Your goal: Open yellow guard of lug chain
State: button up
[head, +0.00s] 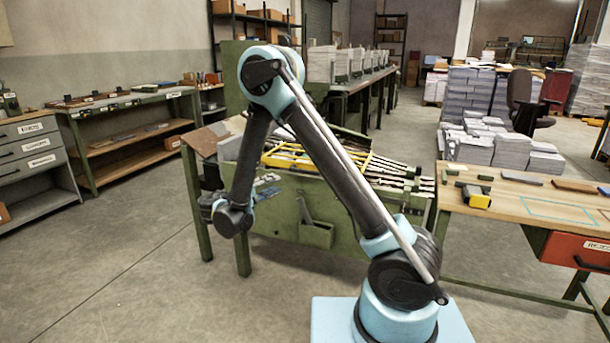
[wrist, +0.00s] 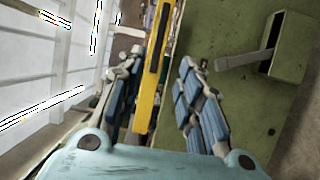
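The yellow guard (head: 375,166) is a frame lying over the green machine's lug chain (head: 405,180) in the head view, partly hidden by my arm. In the wrist view, a yellow bar of the guard (wrist: 153,70) with a dark strip runs up the picture between my gripper's two fingers. My gripper (wrist: 160,66) is open, with blue-padded fingers on either side of the bar. I see a gap on the right side; contact on the left is unclear. In the head view the gripper is mostly hidden behind my wrist.
The green machine's side carries a lever (head: 306,211) and a small green box (head: 316,234). A wooden table (head: 525,205) with a yellow-and-black tool (head: 476,196) stands at the right. Paper stacks (head: 490,140) stand behind. Floor at the front left is clear.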

aim_at(303, 172)
jog(key=x, duration=1.7)
jog(key=shift+d, duration=0.15)
jog(key=shift+c, duration=0.5)
grip_shut()
jog(key=shift+d, duration=0.1)
